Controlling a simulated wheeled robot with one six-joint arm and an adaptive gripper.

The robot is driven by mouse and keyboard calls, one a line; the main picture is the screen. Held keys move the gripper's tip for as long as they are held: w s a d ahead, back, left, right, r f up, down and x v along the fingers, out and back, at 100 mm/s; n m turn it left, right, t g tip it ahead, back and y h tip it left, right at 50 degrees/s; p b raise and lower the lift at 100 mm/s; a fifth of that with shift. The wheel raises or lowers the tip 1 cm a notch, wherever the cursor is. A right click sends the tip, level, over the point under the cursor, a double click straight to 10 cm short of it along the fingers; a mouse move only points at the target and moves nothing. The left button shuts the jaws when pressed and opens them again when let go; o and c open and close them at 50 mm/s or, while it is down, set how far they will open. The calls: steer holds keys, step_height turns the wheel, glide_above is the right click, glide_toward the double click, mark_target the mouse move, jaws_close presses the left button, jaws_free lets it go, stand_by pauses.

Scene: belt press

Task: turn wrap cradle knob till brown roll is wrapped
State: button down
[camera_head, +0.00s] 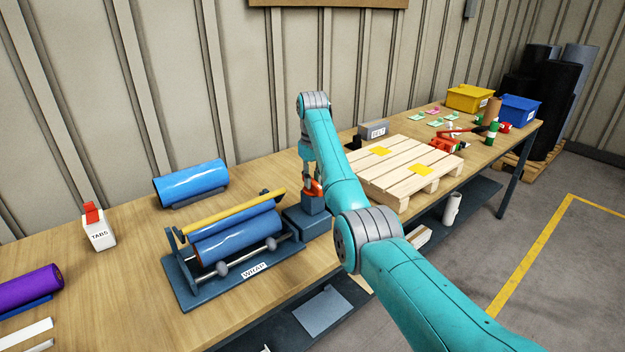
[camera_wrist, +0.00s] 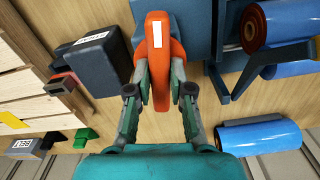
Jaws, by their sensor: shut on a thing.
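The wrap cradle (camera_head: 180,285), labelled WRAP, stands on the workbench in the head view. A roll (camera_head: 240,240) lies in it, its visible side covered in shiny blue film. In the wrist view this roll (camera_wrist: 285,22) is blue with a dark brown end. The orange-red knob (camera_wrist: 157,30) with a white mark sits on a blue block (camera_head: 307,224) at the cradle's right end; it also shows in the head view (camera_head: 314,190). My gripper (camera_wrist: 159,66) points down with its fingers on both sides of the knob, shut on it. The arm partly hides the block.
A blue roll (camera_head: 191,183) lies behind the cradle. The TABS box (camera_head: 99,232) and purple roll (camera_head: 28,289) are at left. A wooden pallet (camera_head: 408,165) and BELT box (camera_head: 373,131) stand right of my gripper. Yellow (camera_head: 469,98) and blue (camera_head: 519,111) bins are farther back.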

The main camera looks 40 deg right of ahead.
stand_by(0.4)
steer(key=c, duration=1)
jaws_free()
steer(key=shift+c, duration=0.2)
